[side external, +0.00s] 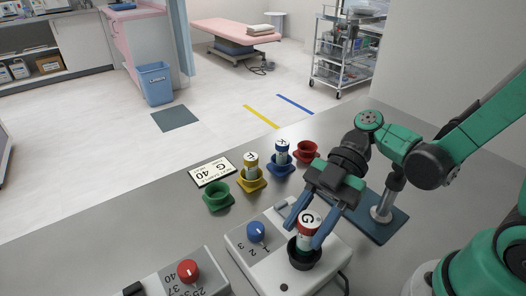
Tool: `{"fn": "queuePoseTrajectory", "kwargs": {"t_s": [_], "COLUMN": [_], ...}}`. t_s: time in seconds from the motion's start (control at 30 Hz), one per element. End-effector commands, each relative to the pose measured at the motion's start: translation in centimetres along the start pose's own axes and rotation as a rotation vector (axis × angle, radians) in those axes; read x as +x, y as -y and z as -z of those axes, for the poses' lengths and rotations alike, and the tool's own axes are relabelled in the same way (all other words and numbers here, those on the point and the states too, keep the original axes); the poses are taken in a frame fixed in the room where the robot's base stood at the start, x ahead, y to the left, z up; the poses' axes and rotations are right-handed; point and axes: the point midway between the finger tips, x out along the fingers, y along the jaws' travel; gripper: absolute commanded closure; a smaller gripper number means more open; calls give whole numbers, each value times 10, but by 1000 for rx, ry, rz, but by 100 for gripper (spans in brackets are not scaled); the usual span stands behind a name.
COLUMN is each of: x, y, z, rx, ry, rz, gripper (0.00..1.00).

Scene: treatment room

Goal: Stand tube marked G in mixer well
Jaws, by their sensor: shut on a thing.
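The tube marked G (309,221) has a white top with a black G and a red band, with a pale body below. My gripper (303,238) is shut on this tube, one blue finger on each side. The tube is upright or nearly so, and its lower end is in or just over the round black mixer well (304,259). The well's rim hides the bottom, so I cannot tell whether it rests there. The white mixer (262,270) has a blue knob (256,231) left of the well.
Behind stand an empty green holder (217,198), yellow (251,182) and blue (280,167) holders with tubes, and a red holder (307,151) that looks empty. A card reading G 40 (212,171) lies near. A red-knobbed device (187,271) is at front left. The table's left side is clear.

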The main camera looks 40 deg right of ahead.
Motion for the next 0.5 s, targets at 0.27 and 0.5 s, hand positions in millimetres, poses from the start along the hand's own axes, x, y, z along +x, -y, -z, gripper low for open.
{"fn": "queuePoseTrajectory", "kwargs": {"t_s": [0.27,0.5], "x": [2,2], "y": [0,0], "z": [-3,-3], "rx": [0,0], "ry": [0,0], "rz": [0,0], "gripper": [100,56]}}
